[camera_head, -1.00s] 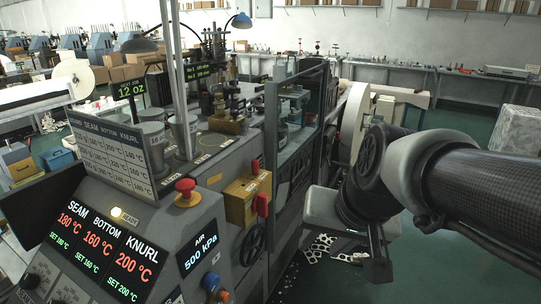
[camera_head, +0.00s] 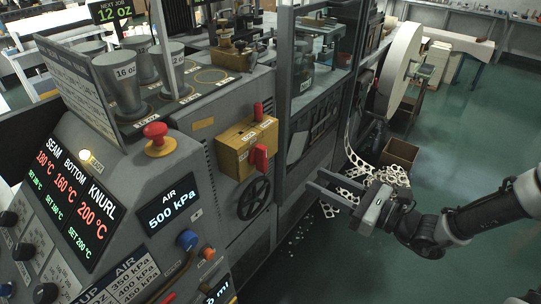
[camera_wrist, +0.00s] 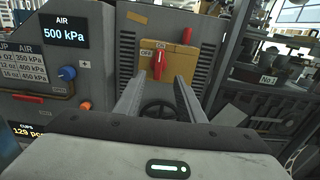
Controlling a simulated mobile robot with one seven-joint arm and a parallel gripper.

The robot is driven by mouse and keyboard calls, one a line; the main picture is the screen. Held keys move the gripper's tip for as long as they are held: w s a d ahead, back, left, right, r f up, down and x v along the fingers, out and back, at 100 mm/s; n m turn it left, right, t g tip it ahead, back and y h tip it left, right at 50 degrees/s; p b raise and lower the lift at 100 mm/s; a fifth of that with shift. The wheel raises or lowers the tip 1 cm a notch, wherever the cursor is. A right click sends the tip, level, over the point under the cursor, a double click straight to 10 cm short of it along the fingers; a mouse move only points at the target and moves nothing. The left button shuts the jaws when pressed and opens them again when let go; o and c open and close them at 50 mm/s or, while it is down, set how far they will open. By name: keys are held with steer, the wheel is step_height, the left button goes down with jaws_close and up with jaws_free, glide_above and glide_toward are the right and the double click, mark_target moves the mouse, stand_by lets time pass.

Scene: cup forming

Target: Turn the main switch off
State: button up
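The main switch is a yellow box (camera_head: 236,152) on the grey machine's front, with a red handle (camera_head: 261,157) low on its face. In the wrist view the red handle (camera_wrist: 158,66) stands upright on the yellow box (camera_wrist: 177,66), with an OFF label to its left. A second red part (camera_head: 258,112) sits at the box's top; it also shows in the wrist view (camera_wrist: 187,36). My gripper (camera_head: 314,178) is open and empty, right of the box, its fingers pointing at the machine. In the wrist view the open fingers (camera_wrist: 157,84) flank the space below the handle, apparently without touching it.
A black handwheel (camera_head: 254,198) is below the box. A red mushroom button (camera_head: 155,132) and the AIR display (camera_head: 168,207) are to its left. A framed glass guard (camera_head: 316,85) stands to its right. Punched scrap and a brown box (camera_head: 399,154) lie behind my gripper.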

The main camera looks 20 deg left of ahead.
mark_target(266, 155)
steer(key=x, duration=1.6)
steer(key=shift+w+a, duration=0.1)
steer(key=shift+a, duration=0.3)
jaws_close()
